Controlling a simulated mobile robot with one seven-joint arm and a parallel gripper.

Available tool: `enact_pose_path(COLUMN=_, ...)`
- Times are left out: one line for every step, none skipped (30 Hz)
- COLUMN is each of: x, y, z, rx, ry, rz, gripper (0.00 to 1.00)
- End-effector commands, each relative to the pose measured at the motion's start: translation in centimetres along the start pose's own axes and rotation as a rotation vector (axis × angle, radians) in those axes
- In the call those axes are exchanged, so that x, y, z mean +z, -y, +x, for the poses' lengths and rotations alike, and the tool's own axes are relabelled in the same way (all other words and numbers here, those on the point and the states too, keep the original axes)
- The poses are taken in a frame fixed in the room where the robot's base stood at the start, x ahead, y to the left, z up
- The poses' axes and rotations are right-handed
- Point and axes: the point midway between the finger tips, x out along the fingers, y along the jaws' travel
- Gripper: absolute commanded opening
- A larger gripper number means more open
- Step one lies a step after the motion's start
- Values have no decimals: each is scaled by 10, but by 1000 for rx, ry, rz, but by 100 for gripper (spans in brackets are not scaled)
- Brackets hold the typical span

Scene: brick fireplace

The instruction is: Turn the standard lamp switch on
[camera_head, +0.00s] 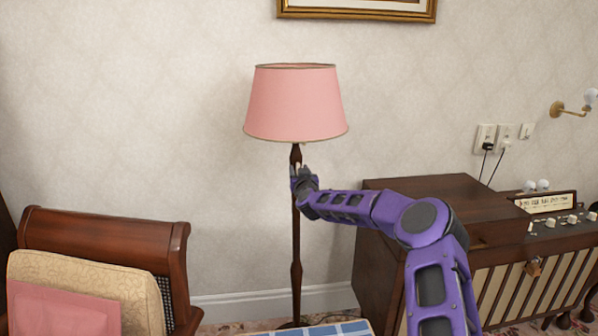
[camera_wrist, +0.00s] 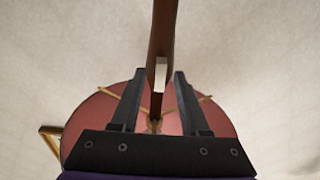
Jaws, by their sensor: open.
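The standard lamp has a pink shade (camera_head: 295,105) and a slim dark wooden pole (camera_head: 296,230), standing upright against the wall. My gripper (camera_head: 299,172) is at the pole just below the shade. In the wrist view my gripper (camera_wrist: 159,72) is open, with its two black fingers apart and the pole (camera_wrist: 164,35) lined up between them. The shade (camera_wrist: 85,125) shows beyond the fingers, seen from its underside. A small pale piece (camera_wrist: 160,75) on the pole sits between the fingertips; I cannot tell for sure if it is the switch. Contact is unclear.
A wooden chair (camera_head: 110,238) with cushions stands at the left. A dark wooden cabinet (camera_head: 430,195) with knobs stands at the right, near my arm. Wall sockets (camera_head: 497,138) with plugged cords are above it. A framed picture (camera_head: 357,10) hangs above the lamp.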

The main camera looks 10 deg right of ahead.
Motion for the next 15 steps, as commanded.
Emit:
enact_pose_path(x=0, y=0, z=0, rx=0, ry=0, rz=0, gripper=45)
enact_pose_path(x=0, y=0, z=0, rx=0, ry=0, rz=0, gripper=43)
enact_pose_path(x=0, y=0, z=0, rx=0, ry=0, rz=0, gripper=36)
enact_pose_path(x=0, y=0, z=0, rx=0, ry=0, rz=0, gripper=31)
enact_pose_path(x=0, y=0, z=0, rx=0, ry=0, rz=0, gripper=25)
enact_pose_path(x=0, y=0, z=0, rx=0, ry=0, rz=0, gripper=18)
enact_pose_path(x=0, y=0, z=0, rx=0, ry=0, rz=0, gripper=13)
enact_pose_path(x=0, y=0, z=0, rx=0, ry=0, rz=0, gripper=7)
enact_pose_path(x=0, y=0, z=0, rx=0, ry=0, rz=0, gripper=0)
enact_pose_path(x=0, y=0, z=0, rx=0, ry=0, rz=0, gripper=0)
enact_pose_path(x=0, y=0, z=0, rx=0, ry=0, rz=0, gripper=0)
enact_pose_path(x=0, y=0, z=0, rx=0, ry=0, rz=0, gripper=0)
enact_pose_path(x=0, y=0, z=0, rx=0, ry=0, rz=0, gripper=0)
enact_pose_path(x=0, y=0, z=0, rx=0, ry=0, rz=0, gripper=0)
enact_pose_path(x=0, y=0, z=0, rx=0, ry=0, rz=0, gripper=0)
